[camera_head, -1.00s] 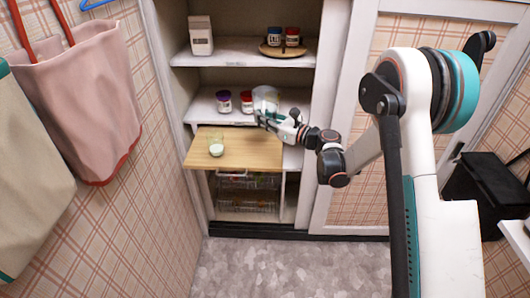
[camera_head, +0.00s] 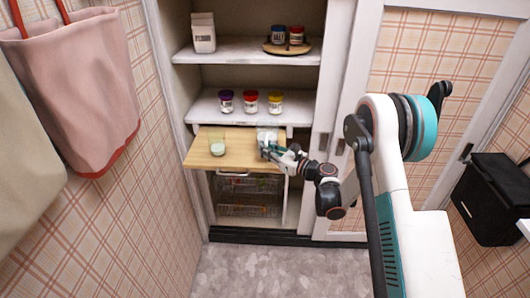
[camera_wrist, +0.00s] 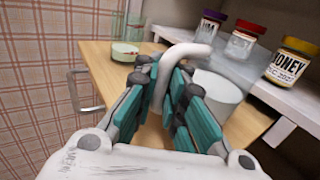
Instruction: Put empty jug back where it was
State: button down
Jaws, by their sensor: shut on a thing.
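The pale jug (camera_head: 267,135) is at the right part of the pull-out wooden board. My gripper (camera_head: 268,152) is shut on its handle from the near side. In the wrist view, the white handle (camera_wrist: 186,50) sits between the teal finger pads of my gripper (camera_wrist: 178,85), and the jug's body (camera_wrist: 222,88) stands to the right. The jug looks roughly upright. Its base is hidden, so I cannot tell whether it touches the board. Its inside is not clear to see.
The wooden board (camera_head: 240,157) also bears a glass with pale contents (camera_head: 217,147) at its left. On the shelf (camera_head: 210,107) behind stand purple-lidded (camera_head: 226,101), red-lidded (camera_head: 250,102) and yellow-lidded (camera_head: 275,102) jars. Wire baskets (camera_head: 250,195) sit below the board.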

dwell(0.3)
jog(key=c, duration=1.7)
grip_release()
jog(key=shift+f, duration=0.1)
jog(key=shift+o, duration=0.2)
